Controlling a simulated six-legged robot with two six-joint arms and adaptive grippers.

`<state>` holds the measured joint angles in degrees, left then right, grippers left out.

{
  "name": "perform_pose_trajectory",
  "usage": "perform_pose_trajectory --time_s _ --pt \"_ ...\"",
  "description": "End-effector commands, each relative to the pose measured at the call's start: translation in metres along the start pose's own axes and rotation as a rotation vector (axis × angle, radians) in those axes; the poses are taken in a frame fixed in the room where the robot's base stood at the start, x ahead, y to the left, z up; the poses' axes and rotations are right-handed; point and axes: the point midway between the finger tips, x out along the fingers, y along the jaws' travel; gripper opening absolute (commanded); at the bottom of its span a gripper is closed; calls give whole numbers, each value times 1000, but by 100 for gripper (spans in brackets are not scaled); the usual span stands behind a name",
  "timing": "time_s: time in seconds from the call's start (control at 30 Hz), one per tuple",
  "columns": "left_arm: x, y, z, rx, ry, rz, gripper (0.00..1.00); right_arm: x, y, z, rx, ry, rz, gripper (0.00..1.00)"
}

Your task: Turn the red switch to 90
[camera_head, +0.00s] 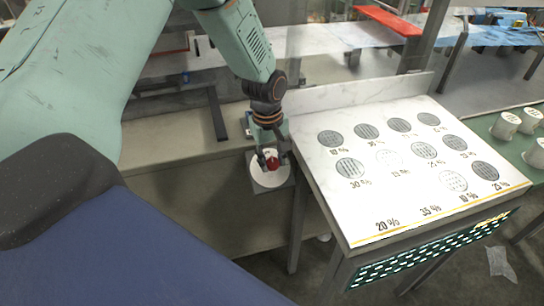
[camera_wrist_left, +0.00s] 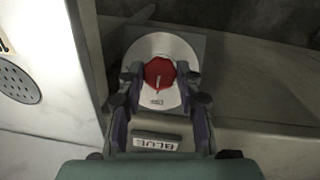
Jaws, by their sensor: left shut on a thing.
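The red switch (camera_head: 272,163) is a small faceted knob on a round white dial with a grey square plate (camera_head: 284,181), left of the sloped panel. In the left wrist view the red switch (camera_wrist_left: 159,76) has a pale pointer line, roughly upright in the picture, and sits at the middle of the white dial (camera_wrist_left: 152,48). My left gripper (camera_head: 271,158) reaches down from above and is shut on the red switch. Its two fingers (camera_wrist_left: 159,84) stand on either side of the knob in the wrist view. The dial markings are too small to read. My right gripper is not seen.
A sloped white panel (camera_head: 378,213) with several round grey discs and percent labels stands right of the dial. White cups (camera_head: 505,125) stand on a green surface at far right.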

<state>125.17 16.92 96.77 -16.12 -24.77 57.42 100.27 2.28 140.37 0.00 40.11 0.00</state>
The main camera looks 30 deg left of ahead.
Motion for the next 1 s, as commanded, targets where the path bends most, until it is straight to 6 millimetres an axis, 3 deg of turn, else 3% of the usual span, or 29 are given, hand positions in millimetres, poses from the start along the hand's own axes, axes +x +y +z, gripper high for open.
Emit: perform_pose_trajectory --time_s 0.5,1.0 --pt "-1 5 1 385 0 -217 3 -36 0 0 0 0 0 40" --pt "3 8 4 801 0 -451 3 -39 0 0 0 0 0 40"
